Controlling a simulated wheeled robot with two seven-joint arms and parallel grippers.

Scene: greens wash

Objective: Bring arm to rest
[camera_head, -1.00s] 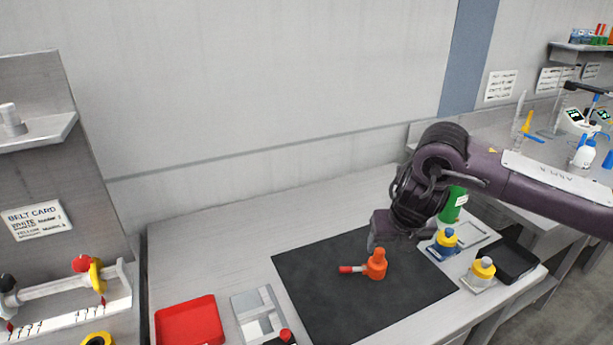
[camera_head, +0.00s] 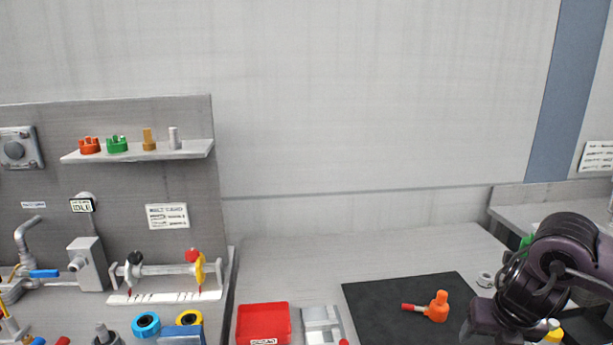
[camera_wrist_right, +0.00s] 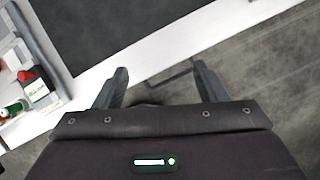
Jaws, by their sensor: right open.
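My right arm comes in at the lower right of the head view, with its wrist and gripper housing (camera_head: 484,322) low beside the black mat (camera_head: 385,305). Its fingertips are hidden in that view. In the right wrist view my right gripper (camera_wrist_right: 160,82) has its two fingers spread apart with nothing between them. It hangs over the table's front edge and the grey floor. My left gripper is in neither view.
A red tray (camera_head: 263,322) and a grey holder (camera_head: 322,325) stand left of the mat. A yellow-capped bottle (camera_head: 553,330) is partly hidden behind my right arm. A panel with a shelf (camera_head: 140,152) and a belt rail (camera_head: 165,270) rises at left. The table behind the mat is clear.

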